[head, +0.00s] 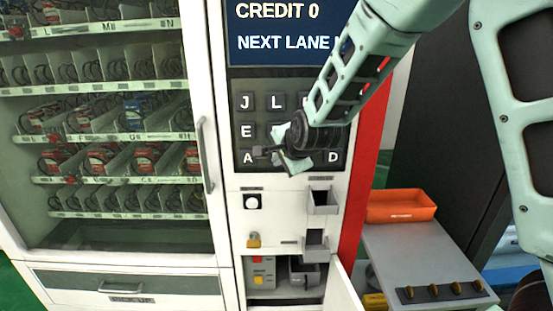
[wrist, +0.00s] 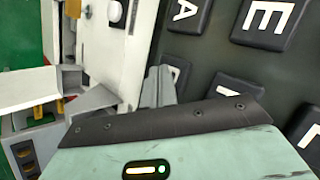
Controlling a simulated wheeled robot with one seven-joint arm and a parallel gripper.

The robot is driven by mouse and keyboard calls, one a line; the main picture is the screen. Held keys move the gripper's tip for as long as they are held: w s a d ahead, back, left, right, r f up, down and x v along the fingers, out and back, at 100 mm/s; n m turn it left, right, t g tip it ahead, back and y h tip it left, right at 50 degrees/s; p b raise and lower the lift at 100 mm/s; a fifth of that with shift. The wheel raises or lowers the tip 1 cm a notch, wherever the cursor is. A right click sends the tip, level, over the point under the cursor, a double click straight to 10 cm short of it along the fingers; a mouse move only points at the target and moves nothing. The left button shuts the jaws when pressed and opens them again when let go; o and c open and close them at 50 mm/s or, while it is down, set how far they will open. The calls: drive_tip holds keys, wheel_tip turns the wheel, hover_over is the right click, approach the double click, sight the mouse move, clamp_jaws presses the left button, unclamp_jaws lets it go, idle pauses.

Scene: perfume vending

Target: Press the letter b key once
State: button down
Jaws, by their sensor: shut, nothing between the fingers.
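The keypad (head: 236,117) is a dark panel of lettered keys on the white machine front. In the head view the A key (head: 248,158) and D key (head: 333,157) show at the ends of the bottom row. My gripper (head: 291,166) covers the keys between them, so the b key is hidden there. In the wrist view, the A key (wrist: 183,10) and E key (wrist: 262,22) are clear. A partly hidden key beside A (wrist: 182,68), where b would be, has its letter mostly covered. My closed fingers (wrist: 158,80) overlap its edge; I cannot tell whether they touch it.
A screen (head: 290,35) above the keypad reads CREDIT 0. Below the keypad are a round white button (head: 252,202), a small tray (head: 322,203) and an open compartment with its door (head: 343,290) ajar. An orange bin (head: 400,205) sits on a side table at right.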

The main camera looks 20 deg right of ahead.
drive_tip(key=shift+w, duration=0.15)
idle(0.4)
drive_tip(key=shift+s+a, duration=0.2)
drive_tip(key=shift+s, duration=0.65)
drive_tip(key=s, duration=0.1)
drive_tip(key=s+a, duration=0.1)
drive_tip(key=s, duration=0.2)
drive_tip(key=shift+s+a+p, duration=0.3)
drive_tip(key=shift+s+p, duration=0.1)
idle(2.8)
